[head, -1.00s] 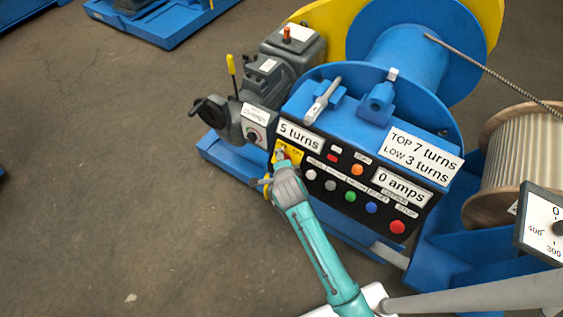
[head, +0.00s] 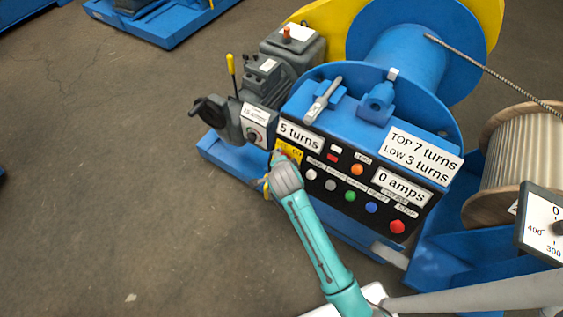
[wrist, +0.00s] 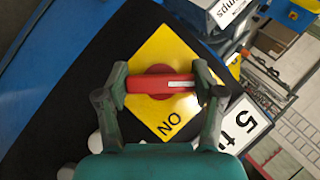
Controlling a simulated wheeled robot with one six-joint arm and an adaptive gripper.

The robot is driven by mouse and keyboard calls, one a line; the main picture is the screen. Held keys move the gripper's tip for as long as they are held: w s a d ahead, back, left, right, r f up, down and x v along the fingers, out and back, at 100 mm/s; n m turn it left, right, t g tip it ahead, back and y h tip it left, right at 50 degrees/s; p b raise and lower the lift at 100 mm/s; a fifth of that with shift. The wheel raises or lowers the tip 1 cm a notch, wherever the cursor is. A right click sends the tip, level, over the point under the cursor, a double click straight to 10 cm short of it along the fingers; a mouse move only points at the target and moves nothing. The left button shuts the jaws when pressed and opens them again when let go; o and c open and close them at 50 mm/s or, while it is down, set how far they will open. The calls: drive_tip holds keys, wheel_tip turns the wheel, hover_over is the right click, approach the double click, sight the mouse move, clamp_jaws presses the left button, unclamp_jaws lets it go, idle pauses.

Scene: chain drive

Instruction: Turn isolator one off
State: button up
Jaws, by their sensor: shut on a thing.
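The isolator shows in the wrist view as a red handle (wrist: 160,84) on a yellow plate (wrist: 167,42) lettered "ON". The handle lies across the picture, with a white mark toward its right end. My gripper (wrist: 162,86) is shut on the handle, one finger at each end. In the head view my gripper (head: 284,168) is at the left end of the black control panel, over the yellow plate (head: 291,150), and hides most of the isolator. The number of this isolator is not readable.
The panel (head: 322,195) has several buttons right of my gripper and a "5 turns" display (head: 300,136) just above it. A grey unit with a dial (head: 253,136) stands to the upper left. Open floor (head: 120,190) lies left.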

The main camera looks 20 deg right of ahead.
drive_tip(key=o, duration=1.1)
drive_tip(key=shift+o, duration=0.2)
drive_tip(key=v, duration=1.2)
